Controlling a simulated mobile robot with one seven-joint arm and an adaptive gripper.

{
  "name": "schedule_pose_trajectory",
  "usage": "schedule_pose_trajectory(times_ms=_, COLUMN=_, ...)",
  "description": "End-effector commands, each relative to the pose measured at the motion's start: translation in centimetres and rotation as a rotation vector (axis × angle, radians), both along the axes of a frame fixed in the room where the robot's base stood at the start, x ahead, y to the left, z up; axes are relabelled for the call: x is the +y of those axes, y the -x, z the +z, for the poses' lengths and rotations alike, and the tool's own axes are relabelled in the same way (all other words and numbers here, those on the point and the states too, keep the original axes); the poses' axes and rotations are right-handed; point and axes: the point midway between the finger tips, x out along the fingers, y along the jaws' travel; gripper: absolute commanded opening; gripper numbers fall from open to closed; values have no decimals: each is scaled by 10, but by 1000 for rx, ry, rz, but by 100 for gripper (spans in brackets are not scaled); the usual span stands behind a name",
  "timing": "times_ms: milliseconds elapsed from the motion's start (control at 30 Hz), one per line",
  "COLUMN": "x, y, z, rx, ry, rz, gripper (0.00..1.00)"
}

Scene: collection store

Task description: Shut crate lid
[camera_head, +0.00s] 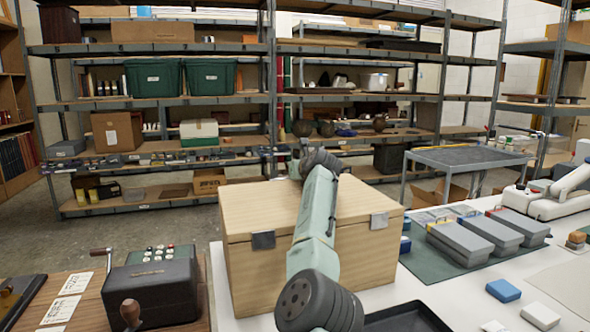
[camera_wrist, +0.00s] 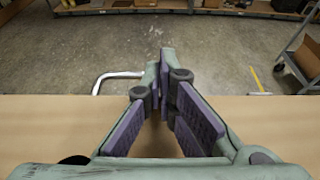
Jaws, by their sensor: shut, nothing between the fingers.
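The crate (camera_head: 255,285) is a pale wooden box on the white table, with two metal fittings on its near side. Its lid (camera_head: 245,205) lies flat on top, and no gap shows along the near and left seams. The far side is hidden in the head view. My arm reaches across the lid, with my gripper (camera_head: 305,158) at its far edge, partly hidden by the arm. In the wrist view my gripper (camera_wrist: 160,85) is shut and empty over the lid (camera_wrist: 50,125). A silver bent bar (camera_wrist: 118,76) sticks out beyond the lid's far edge.
A dark machine with a crank (camera_head: 150,290) stands close on the left. Grey boxes (camera_head: 460,243) lie on a green mat to the right. A black tray (camera_head: 410,318) is near the front. Shelves and open floor lie beyond.

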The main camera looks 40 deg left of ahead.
Motion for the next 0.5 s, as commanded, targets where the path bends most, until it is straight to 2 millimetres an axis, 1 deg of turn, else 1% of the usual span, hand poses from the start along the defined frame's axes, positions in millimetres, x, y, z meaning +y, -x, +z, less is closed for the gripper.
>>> schedule_pose_trajectory(times_ms=33, x=1, y=0, z=-4, rx=4, ry=7, rz=2, gripper=0)
schedule_pose_trajectory(times_ms=100, x=1, y=1, z=-5, rx=6, ry=9, rz=2, gripper=0)
schedule_pose_trajectory(times_ms=500, x=1, y=1, z=-9, rx=9, ry=13, rz=4, gripper=0)
